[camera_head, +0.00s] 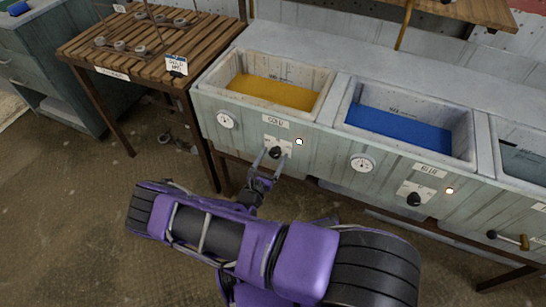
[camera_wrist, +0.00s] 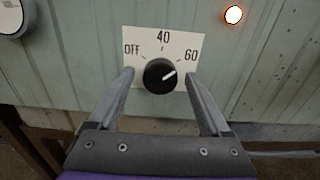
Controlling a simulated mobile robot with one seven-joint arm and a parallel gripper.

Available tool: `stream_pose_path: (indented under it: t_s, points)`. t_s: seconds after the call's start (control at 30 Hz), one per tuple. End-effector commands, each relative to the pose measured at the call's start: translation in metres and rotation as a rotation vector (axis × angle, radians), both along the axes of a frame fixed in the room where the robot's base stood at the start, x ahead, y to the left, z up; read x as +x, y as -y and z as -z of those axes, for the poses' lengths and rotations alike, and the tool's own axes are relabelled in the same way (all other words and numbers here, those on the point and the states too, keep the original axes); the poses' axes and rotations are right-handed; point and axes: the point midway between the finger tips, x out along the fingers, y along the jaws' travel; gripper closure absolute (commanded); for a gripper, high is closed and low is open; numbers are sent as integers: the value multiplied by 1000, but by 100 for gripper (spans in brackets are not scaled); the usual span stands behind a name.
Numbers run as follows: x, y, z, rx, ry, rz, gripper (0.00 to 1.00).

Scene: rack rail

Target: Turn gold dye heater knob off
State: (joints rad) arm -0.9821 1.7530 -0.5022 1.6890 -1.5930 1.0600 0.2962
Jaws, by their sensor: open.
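The gold dye heater knob (camera_head: 275,152) is a black round dial on a white plate, on the front panel below the gold dye basin (camera_head: 232,86). In the wrist view the knob (camera_wrist: 159,76) has a white pointer line aimed up and right, toward the 60 mark. The plate (camera_wrist: 180,42) reads OFF at left, 40 at top and 60 at right. My gripper (camera_head: 270,158) is open, with one finger on each side of the knob. In the wrist view the fingers (camera_wrist: 160,80) show small gaps to the knob.
A lit indicator lamp (camera_head: 299,142) is right of the gold knob. A round gauge (camera_head: 227,120) is at its left. The blue dye basin (camera_head: 470,150) has its own black knob (camera_head: 414,199) further right. A slatted wooden table (camera_head: 75,48) stands at the left.

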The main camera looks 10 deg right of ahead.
Motion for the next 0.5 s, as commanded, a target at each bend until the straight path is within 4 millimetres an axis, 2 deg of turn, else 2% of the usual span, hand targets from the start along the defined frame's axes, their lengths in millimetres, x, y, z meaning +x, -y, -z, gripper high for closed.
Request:
stream_pose_path:
  t_s: [0.03, 0.4, 0.47, 0.5]
  points:
    - [0, 0, 0, 0, 0, 0, 20]
    - [0, 0, 0, 0, 0, 0, 87]
    - [0, 0, 0, 1, 1, 0, 98]
    - [0, 0, 0, 1, 1, 0, 100]
